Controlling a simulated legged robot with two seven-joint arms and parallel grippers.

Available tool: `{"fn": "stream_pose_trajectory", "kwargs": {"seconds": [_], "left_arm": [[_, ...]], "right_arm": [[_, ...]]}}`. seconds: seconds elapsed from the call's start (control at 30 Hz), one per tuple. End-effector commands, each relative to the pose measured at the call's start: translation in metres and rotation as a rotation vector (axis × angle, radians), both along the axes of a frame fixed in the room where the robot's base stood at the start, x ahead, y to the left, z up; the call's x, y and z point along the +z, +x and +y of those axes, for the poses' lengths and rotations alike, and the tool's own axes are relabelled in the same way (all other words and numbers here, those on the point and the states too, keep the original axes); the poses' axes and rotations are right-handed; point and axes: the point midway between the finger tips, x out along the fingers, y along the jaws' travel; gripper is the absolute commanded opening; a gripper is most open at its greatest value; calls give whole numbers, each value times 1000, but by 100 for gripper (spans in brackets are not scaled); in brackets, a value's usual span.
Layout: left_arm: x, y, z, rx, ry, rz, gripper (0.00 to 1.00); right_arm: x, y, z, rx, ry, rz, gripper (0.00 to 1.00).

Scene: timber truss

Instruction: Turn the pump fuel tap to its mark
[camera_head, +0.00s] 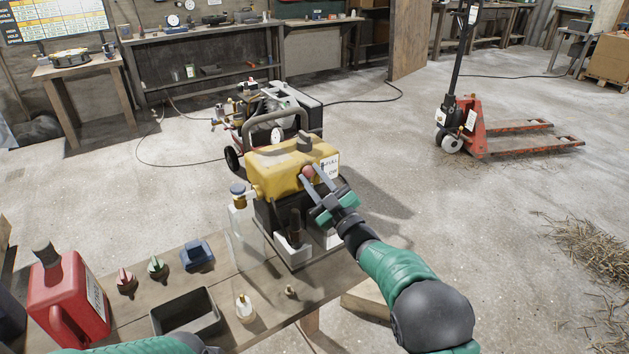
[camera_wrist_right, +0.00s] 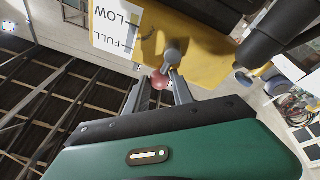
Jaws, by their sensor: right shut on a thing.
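The pump (camera_head: 290,170) has a yellow tank and a dark lower body, and stands on the wooden bench. The fuel tap (camera_head: 308,172) shows as a red knob on the tank's near side. In the right wrist view the tap (camera_wrist_right: 172,55) has a grey stem ending in the red ball. My right gripper (camera_head: 319,179) is shut on the red knob, with its fingers (camera_wrist_right: 158,92) either side of it. A white label (camera_head: 330,165) beside the tap reads FULL and LOW in the wrist view (camera_wrist_right: 117,25). My left gripper is out of view.
On the bench (camera_head: 245,288) are a red fuel can (camera_head: 68,300), an empty dark tray (camera_head: 187,312), a blue block-like part (camera_head: 197,254) and several small knobs. A wheeled machine (camera_head: 280,105) stands behind the pump. A red pallet truck (camera_head: 490,128) stands right. The floor between is clear.

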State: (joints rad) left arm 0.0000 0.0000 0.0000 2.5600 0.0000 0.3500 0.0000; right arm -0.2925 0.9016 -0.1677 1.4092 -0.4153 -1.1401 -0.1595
Motion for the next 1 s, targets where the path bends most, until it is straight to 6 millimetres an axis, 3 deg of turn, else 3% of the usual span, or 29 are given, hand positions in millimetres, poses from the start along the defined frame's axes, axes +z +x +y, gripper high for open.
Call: {"fn": "stream_pose_trajectory", "kwargs": {"seconds": [0.03,0.47,0.5,0.63,1.0], "left_arm": [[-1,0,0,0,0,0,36],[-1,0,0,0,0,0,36],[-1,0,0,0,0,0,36],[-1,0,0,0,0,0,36],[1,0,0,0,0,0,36]], "right_arm": [[-8,-1,1,2,-14,8,0],[-8,-1,2,3,-22,4,0],[-8,-1,2,3,-22,4,33],[-7,-1,2,3,-20,1,50],[-3,-5,-3,0,-16,-3,50]]}}
